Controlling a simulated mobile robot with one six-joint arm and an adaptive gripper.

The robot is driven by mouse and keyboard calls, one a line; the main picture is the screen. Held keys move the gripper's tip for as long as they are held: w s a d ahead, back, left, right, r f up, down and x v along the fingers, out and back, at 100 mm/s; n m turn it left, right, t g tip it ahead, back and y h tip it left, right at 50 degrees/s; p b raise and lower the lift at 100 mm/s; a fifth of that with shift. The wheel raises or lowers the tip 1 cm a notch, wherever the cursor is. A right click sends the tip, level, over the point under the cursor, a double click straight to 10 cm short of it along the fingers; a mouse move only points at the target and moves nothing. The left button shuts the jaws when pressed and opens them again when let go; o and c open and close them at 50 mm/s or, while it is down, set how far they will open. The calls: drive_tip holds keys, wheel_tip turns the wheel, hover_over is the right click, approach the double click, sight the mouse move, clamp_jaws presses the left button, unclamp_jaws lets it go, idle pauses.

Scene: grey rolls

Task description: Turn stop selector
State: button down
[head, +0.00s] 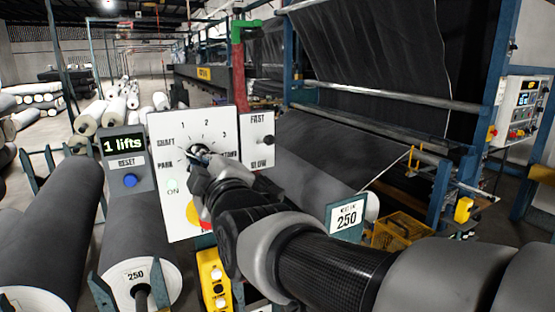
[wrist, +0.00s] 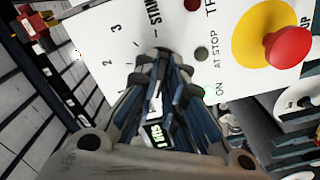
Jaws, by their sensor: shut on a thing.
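The stop selector (head: 199,151) is a dark knob on a white panel (head: 188,117), ringed by marks 1, 2 and 3 and word labels, one reading PARK. My gripper (head: 197,158) is at the knob, its fingers closed around it. In the wrist view the blue-grey fingers of my gripper (wrist: 165,72) meet at the dial beside the marks 2 and 3. They hide most of the knob, so I cannot tell which mark it points to. A green ON lamp (head: 172,188) glows lower on the panel.
A red button (wrist: 287,46) on a yellow disc lies low on the same panel. A display (head: 124,144) reads "1 lifts" above a blue reset button (head: 130,181). A FAST/SLOW panel (head: 259,125) stands at right. A grey roll (head: 142,230) lies below.

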drive_tip(key=c, duration=1.7)
unclamp_jaws()
drive_tip(key=v, duration=1.2)
drive_tip(key=shift+a, duration=0.1)
